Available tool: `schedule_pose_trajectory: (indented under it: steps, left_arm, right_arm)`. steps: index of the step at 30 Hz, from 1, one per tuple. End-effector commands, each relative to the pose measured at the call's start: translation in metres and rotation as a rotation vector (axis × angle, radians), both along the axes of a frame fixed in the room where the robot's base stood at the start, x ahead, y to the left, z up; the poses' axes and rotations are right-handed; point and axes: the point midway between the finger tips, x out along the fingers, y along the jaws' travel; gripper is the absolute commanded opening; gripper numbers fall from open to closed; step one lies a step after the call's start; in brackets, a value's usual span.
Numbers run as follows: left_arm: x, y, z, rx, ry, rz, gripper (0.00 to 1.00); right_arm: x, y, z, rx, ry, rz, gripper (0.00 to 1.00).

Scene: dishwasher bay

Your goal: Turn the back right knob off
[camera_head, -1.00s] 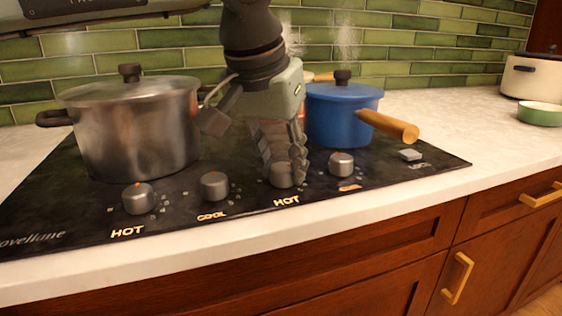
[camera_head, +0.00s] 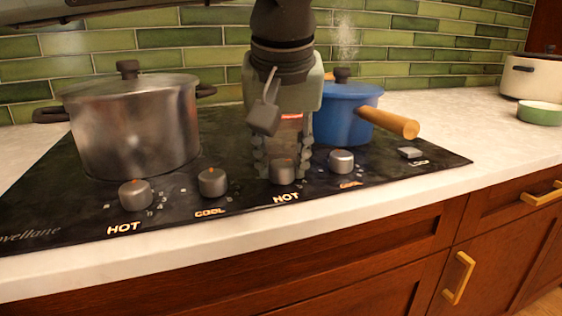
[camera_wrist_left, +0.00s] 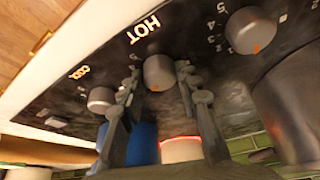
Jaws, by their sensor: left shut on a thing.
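A black cooktop (camera_head: 225,135) has a row of grey knobs along its front edge. The third knob from the left (camera_head: 283,172) has a lit HOT label below it. My left gripper (camera_head: 283,168) points down over this knob, one finger on each side, shut on it. In the left wrist view the knob (camera_wrist_left: 159,72) sits between the fingertips, its orange mark towards the pots. The rightmost knob (camera_head: 341,161) and the second knob (camera_head: 212,182) have COOL labels; the leftmost knob (camera_head: 135,194) has HOT. My right gripper is not in view.
A large steel pot (camera_head: 135,125) stands on the left of the cooktop. A blue pot (camera_head: 340,115) is just behind and right of my gripper, its wooden handle (camera_head: 388,122) pointing forward right. Steam rises behind it.

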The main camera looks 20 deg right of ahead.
Motion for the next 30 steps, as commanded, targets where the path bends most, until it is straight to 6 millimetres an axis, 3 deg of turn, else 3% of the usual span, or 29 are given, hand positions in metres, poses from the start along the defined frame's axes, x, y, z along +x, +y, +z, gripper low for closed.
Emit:
schedule_pose_trajectory:
  steps: [10,30]
  left_arm:
    - [0.0,-0.003,0.002,0.0,-0.002,0.328,0.04]
    - [0.001,-0.006,0.003,-0.001,-0.001,0.932,0.04]
  right_arm:
    - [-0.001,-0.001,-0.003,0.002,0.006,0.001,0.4]
    - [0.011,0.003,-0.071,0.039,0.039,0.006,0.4]
